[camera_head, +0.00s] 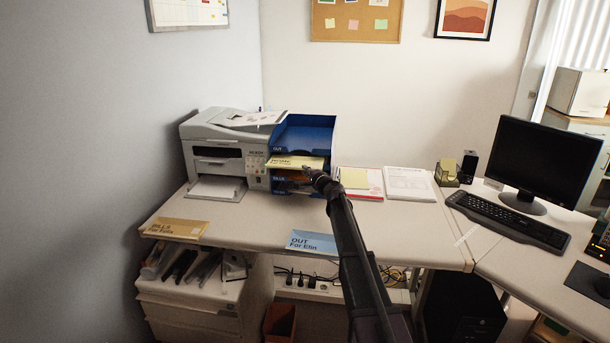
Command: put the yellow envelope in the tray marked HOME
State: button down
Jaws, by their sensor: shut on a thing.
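The yellow envelope (292,162) is at the front of the blue tray stack (331,135), about level with the middle tray. It lies roughly flat, with dark writing too small to read surely. My gripper (309,171) is shut on its near right edge. How far the envelope reaches into the stack I cannot tell. The top tray is marked OUT and a lower one seems marked BILLS. No HOME label can be read; the envelope and my gripper cover part of the stack's front.
A printer (222,145) stands close left of the stack. Papers (410,184) lie to the right. A tan envelope (175,229) marked BILLS and a blue envelope (312,243) marked OUT lie at the desk's front edge. A monitor (548,160) and keyboard (508,219) are at the right.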

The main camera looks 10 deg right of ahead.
aim_at(310, 160)
jog(key=shift+w+d, duration=0.5)
jog(key=shift+w, duration=0.95)
jog(key=shift+w+d, duration=0.45)
jog(key=shift+w, duration=1)
jog(key=shift+w+d, duration=0.5)
jog(key=shift+w, duration=0.95)
jog(key=c, duration=0.7)
grip_release()
jog(key=shift+o, duration=0.2)
jog(key=shift+s, duration=0.1)
jog(key=v, duration=1.1)
jog(key=shift+s+d, duration=0.15)
jog(key=shift+s, duration=0.2)
